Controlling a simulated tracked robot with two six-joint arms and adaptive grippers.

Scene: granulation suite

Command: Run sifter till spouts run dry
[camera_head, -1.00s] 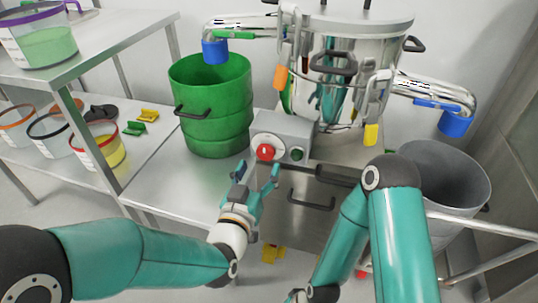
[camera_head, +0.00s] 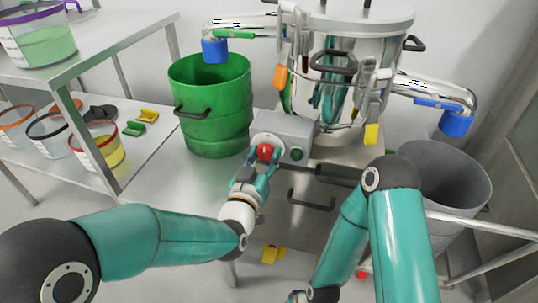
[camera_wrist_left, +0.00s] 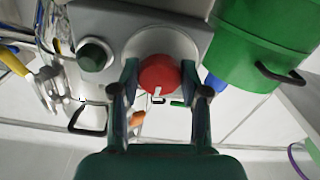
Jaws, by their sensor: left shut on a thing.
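The sifter (camera_head: 345,45) is a shiny steel drum with a spout on each side. Its left spout ends in a blue collar (camera_head: 214,51) over the green drum (camera_head: 213,110). Its right spout ends in a blue collar (camera_head: 455,124) over the grey bin (camera_head: 450,175). A grey control box (camera_head: 285,130) in front carries a red knob (camera_wrist_left: 159,74) with a white mark and a dark green button (camera_wrist_left: 93,55). My left gripper (camera_head: 262,160) is shut on the red knob, one finger on each side. My right arm shows at lower right; its fingers are not clearly visible.
A steel shelf (camera_head: 100,45) at left holds tubs with coloured rims (camera_head: 92,150). Green and yellow clips (camera_head: 135,128) lie on its lower level. Yellow pieces (camera_head: 271,254) lie on the floor below the bench. A steel rail (camera_head: 480,225) runs at right.

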